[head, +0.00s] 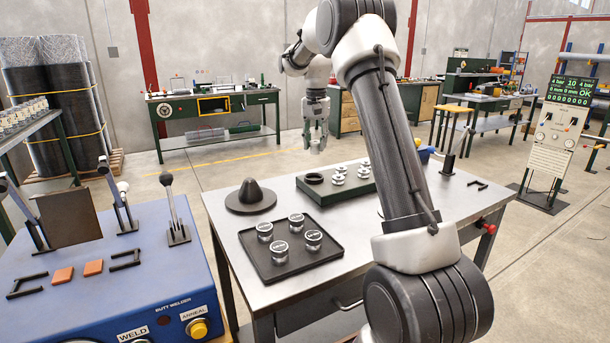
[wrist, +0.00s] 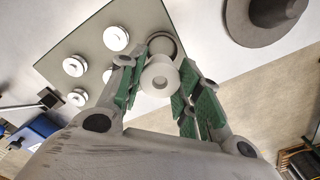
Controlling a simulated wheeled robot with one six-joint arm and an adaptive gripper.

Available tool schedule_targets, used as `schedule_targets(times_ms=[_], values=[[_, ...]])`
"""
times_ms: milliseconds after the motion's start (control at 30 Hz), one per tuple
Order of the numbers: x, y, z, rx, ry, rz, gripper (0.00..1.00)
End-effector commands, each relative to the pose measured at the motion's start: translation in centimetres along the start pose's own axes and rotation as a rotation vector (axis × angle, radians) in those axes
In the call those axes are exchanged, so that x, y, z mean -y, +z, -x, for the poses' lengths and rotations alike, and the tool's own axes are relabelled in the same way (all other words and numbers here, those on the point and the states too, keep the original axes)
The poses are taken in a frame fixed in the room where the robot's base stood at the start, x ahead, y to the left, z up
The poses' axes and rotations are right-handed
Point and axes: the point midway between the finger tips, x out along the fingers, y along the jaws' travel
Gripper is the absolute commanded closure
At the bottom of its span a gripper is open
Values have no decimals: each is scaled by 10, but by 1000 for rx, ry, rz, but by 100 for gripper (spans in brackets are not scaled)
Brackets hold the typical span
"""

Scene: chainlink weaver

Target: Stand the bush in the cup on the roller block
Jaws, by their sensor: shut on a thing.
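My gripper (head: 317,133) is shut on a white bush (head: 317,147), which also shows between the green finger pads in the wrist view (wrist: 160,76). The bush is held in the air above the roller block (head: 345,197). The block is a dark green slab on the table, seen from above in the wrist view (wrist: 95,62). The cup (head: 313,178) is a dark ring at the block's left end. In the wrist view the cup's rim (wrist: 182,47) shows just beyond the bush, which hides part of it. The bush is apart from the cup.
Several white rollers (head: 338,179) stand on the block beside the cup. A dark cone on a round base (head: 250,197) stands to the left. A black tray (head: 270,268) with several lidded tins lies in front. A blue butt welder (head: 150,262) is at the left.

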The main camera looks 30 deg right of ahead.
Motion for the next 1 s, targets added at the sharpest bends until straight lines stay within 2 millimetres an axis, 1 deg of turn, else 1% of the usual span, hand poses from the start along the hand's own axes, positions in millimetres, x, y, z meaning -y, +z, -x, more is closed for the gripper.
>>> schedule_targets(times_ms=[67, 133, 300, 567, 700, 800, 1000], values=[[0, 0, -4, 1, 1, 0, 93], [0, 0, -14, 2, 2, 0, 93], [0, 1, -48, 3, 2, 0, 93], [0, 0, -74, 2, 1, 0, 93], [0, 0, -95, 2, 1, 0, 93], [0, 0, -101, 0, 0, 0, 93], [0, 0, -100, 0, 0, 0, 93]])
